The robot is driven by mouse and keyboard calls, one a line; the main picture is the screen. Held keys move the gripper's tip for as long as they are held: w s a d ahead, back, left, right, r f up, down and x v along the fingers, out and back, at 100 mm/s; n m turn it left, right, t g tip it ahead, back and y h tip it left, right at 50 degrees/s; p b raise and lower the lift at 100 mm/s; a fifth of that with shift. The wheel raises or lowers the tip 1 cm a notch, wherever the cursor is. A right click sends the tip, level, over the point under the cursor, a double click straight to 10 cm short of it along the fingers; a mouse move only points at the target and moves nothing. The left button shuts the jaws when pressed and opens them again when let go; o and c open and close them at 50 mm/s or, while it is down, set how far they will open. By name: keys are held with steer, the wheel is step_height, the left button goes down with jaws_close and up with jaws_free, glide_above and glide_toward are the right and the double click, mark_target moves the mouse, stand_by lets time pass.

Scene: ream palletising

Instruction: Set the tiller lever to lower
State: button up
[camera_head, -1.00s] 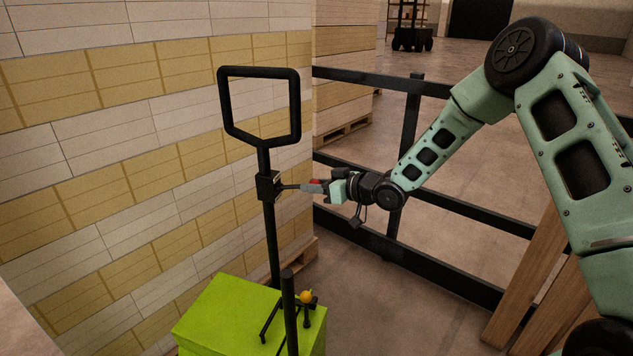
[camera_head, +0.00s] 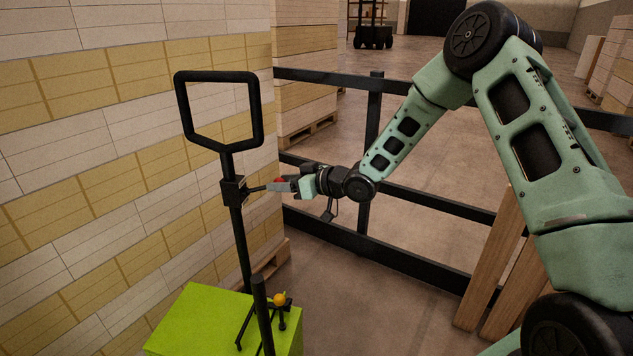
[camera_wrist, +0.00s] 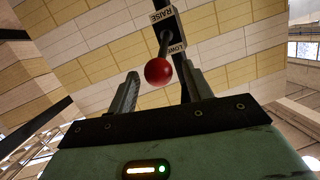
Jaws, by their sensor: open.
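The black tiller (camera_head: 237,225) stands upright, with a loop handle (camera_head: 178,105) on top and a lever box (camera_head: 234,191) on its post. The dark lever sticks out of the box towards my gripper, roughly level, and ends in a red ball knob (camera_wrist: 158,71). In the wrist view, a RAISE label (camera_wrist: 162,15) and a partly visible LOWER label (camera_wrist: 177,47) sit beside the lever. My gripper (camera_head: 277,187) is open, its two fingers on either side of the knob; in the wrist view gaps show on both sides. It is unclear how deep the knob sits between them.
A green truck body (camera_head: 190,318) with a small orange knob (camera_head: 279,299) lies below the tiller. A tall stack of reams (camera_head: 110,130) stands close behind it. A black rail fence (camera_head: 372,110) runs behind my arm. Wooden boards (camera_head: 490,260) lean at the right.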

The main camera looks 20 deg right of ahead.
steer(key=v, duration=1.6)
steer(key=shift+w+a, duration=0.1)
steer(key=s+a+r+g+h+p, duration=0.1)
steer(key=s+a+g+h, duration=0.4)
steer(key=a, duration=0.6)
steer(key=s+a+r+g+h+p, duration=0.1)
steer(key=s+a+r+g+h, duration=0.1)
steer(key=s, duration=1.2)
steer(key=s+a+r+g+h+p, duration=0.1)
steer(key=s+a+g, duration=0.3)
steer(key=s, duration=0.9)
steer(key=shift+s+a+r+n+h, duration=0.2)
steer(key=shift+s+r+n+h, duration=0.2)
steer(key=shift+r+h, duration=0.35)
